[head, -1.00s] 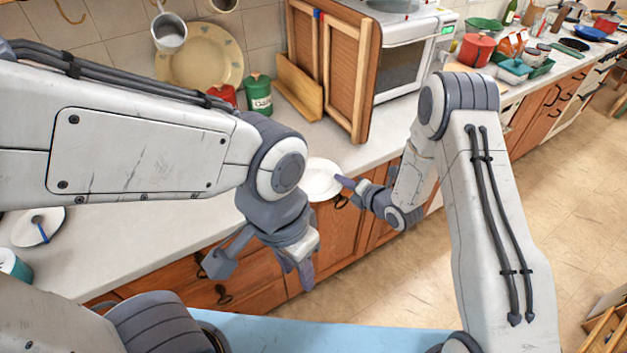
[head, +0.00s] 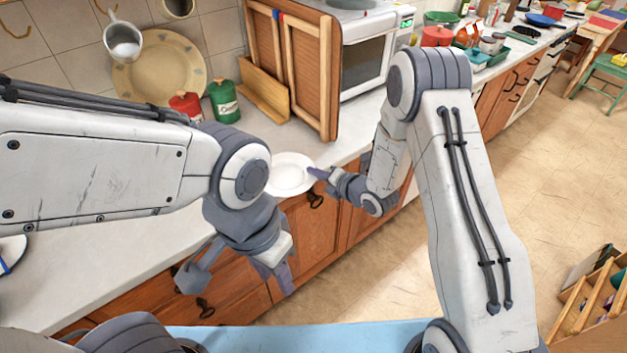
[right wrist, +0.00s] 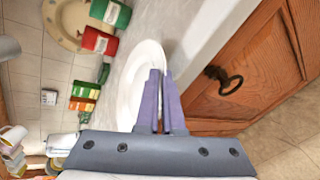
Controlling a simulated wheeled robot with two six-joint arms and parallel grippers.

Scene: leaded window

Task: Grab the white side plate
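The white side plate (head: 290,174) is at the front edge of the counter, its near rim reaching the edge. My right gripper (head: 316,173) is at the plate's right rim. In the right wrist view, its two purple-grey fingers (right wrist: 161,75) are nearly together at the rim of the plate (right wrist: 138,75) and look shut on it. The fingers hide part of the rim, and I cannot tell whether the plate is clear of the counter. My left gripper (head: 236,277) is open and empty, hanging in front of the drawers with its fingers wide apart.
The counter (head: 110,235) is mostly bare left of the plate. Behind it stand a green canister (head: 225,103), a red canister (head: 187,106) and a large cream platter (head: 160,65). A wooden-framed panel (head: 290,75) and a microwave (head: 368,60) stand farther right.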

